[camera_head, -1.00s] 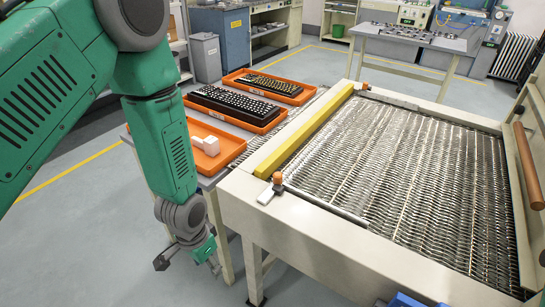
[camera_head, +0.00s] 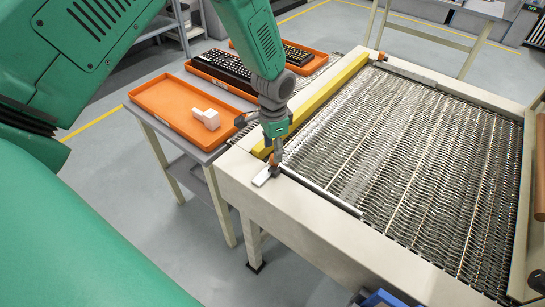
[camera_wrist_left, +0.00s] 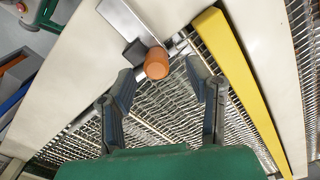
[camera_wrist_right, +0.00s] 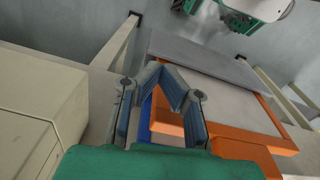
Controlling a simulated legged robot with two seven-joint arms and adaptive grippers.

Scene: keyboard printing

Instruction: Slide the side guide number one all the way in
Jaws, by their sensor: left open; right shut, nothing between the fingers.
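The yellow side guide bar (camera_head: 325,93) runs along the left edge of the conveyor and also shows in the left wrist view (camera_wrist_left: 238,82). At its near end is an orange knob (camera_wrist_left: 157,63) beside a pale metal strip (camera_wrist_left: 128,20). No number is readable on the guide. My left gripper (camera_head: 274,152) is open and points down at this knob, which shows just ahead of the gap between the fingers (camera_wrist_left: 160,80). In the head view the gripper partly hides the knob. My right gripper (camera_wrist_right: 162,74) is shut and empty, away from the guide; it is outside the head view.
The wire mesh conveyor (camera_head: 400,150) lies right of the bar. A second orange knob (camera_head: 381,56) is at the far end. Left stands a table with orange trays (camera_head: 160,95), a white block (camera_head: 206,118) and dark keyboards (camera_head: 222,67). Orange and grey surfaces are near my right gripper.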

